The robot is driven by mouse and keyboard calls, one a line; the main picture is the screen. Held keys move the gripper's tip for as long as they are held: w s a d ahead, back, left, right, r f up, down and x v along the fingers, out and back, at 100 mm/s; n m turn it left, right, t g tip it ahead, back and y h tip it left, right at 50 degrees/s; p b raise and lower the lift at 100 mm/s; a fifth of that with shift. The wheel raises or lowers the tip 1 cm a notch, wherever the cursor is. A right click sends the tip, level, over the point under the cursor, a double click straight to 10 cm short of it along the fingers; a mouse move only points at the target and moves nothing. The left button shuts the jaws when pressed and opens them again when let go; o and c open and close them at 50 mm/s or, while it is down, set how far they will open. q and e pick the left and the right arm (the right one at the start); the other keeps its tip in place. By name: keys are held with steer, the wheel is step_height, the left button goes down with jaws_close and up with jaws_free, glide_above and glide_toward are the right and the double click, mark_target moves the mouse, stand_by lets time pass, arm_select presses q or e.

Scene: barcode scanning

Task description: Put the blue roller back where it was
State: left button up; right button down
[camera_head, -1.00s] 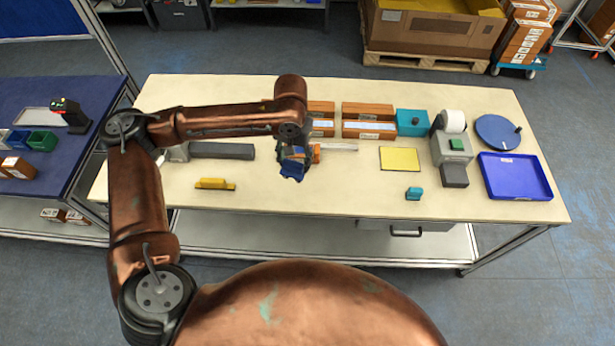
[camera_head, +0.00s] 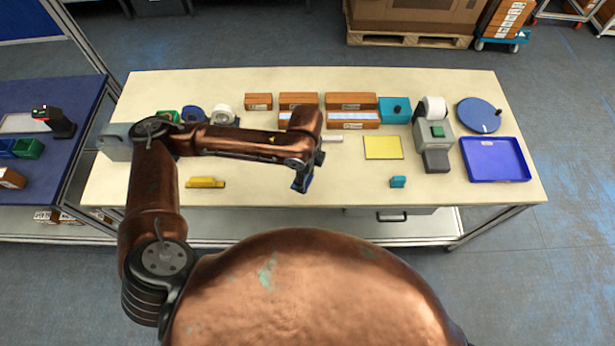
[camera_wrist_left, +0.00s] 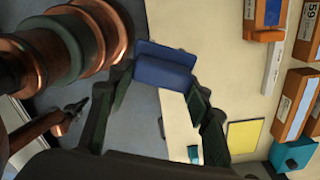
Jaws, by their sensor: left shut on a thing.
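My left gripper (camera_head: 302,176) is over the front middle of the cream table, shut on the blue roller (camera_head: 301,186). The left wrist view shows the blue roller (camera_wrist_left: 165,70) as a blue block with a ridge, between the tips of the two dark fingers (camera_wrist_left: 162,92). In that view it overlaps the table's front edge, with grey floor beside it. It seems to be above the table; its exact height is unclear.
A yellow block (camera_head: 206,182) and a teal block (camera_head: 397,182) stand near the front edge. A yellow pad (camera_head: 383,147), a label printer (camera_head: 433,135), a blue tray (camera_head: 497,160) and a blue disc (camera_head: 478,115) are to the right. Wooden boxes (camera_head: 350,101) and tape rolls (camera_head: 222,114) line the back.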

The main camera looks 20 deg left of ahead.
mark_target(311, 179)
arm_select(q)
steer(key=s+d+r+m+p, duration=0.1)
steer(key=s+d+m+p, duration=0.4)
steer(key=m, duration=0.8)
steer(key=w+a+f, duration=0.1)
steer(key=w, duration=0.1)
steer(key=w+a+f, duration=0.1)
steer(key=w, duration=0.1)
steer(key=w+a+f, duration=0.1)
steer(key=w, duration=0.1)
steer(key=shift+w+a+f, duration=0.15)
steer(key=shift+a+f, duration=0.1)
steer(key=w+f, duration=0.1)
steer(key=f, duration=0.1)
steer(key=w+a+f, duration=0.1)
steer(key=f, duration=0.1)
steer(key=w+a+f, duration=0.1)
steer(key=w+f, duration=0.1)
steer(key=shift+w+a, duration=0.1)
steer(key=shift+a, duration=0.1)
step_height(311, 179, down, 3)
steer(key=shift+w+r+p, duration=0.1)
steer(key=shift+p, duration=0.45)
steer(key=shift+f, duration=0.25)
